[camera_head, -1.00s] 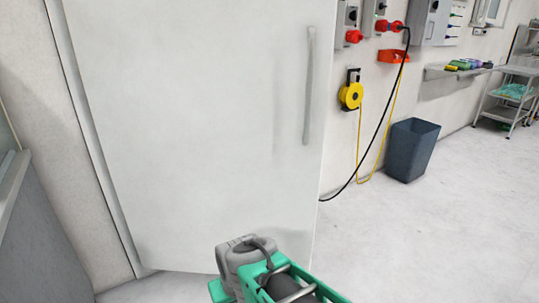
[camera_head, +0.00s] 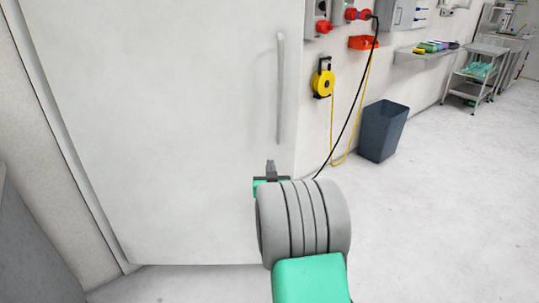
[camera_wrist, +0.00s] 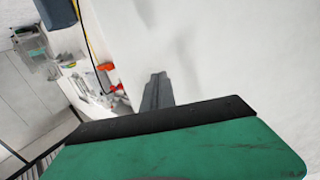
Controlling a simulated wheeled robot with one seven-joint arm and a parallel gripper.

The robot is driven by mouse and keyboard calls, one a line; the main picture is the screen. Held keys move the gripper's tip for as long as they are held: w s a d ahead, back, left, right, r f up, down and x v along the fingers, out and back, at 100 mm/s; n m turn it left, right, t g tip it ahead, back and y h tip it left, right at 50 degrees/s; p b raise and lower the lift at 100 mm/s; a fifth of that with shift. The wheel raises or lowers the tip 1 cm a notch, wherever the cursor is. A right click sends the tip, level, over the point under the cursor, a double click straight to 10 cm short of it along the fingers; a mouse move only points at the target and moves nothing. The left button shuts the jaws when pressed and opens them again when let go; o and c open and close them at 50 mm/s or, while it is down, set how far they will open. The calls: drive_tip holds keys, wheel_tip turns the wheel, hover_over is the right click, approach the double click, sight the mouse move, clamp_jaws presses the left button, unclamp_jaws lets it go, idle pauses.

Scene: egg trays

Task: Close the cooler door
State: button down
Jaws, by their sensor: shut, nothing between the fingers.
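The white cooler door (camera_head: 160,130) fills the left half of the head view, with a long upright grey handle (camera_head: 280,90) near its right edge. The door stands ajar, swung out from the wall. My gripper (camera_head: 270,166) is shut and empty, in front of the door's lower right part, below the handle. In the wrist view my gripper's dark fingers (camera_wrist: 157,90) point at the white door surface (camera_wrist: 230,50). I cannot tell whether the fingertips touch the door.
A dark blue bin (camera_head: 382,132) stands on the floor to the right. A yellow cable reel (camera_head: 323,80) and hanging cables are on the wall behind the door's edge. A grey wheeled cart (camera_head: 478,75) stands at the far right.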

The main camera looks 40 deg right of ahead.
sight(269, 149)
drive_tip(key=x, duration=0.7)
drive_tip(key=shift+w+d, duration=0.25)
drive_tip(key=shift+w, duration=0.1)
drive_tip(key=shift+b, duration=0.3)
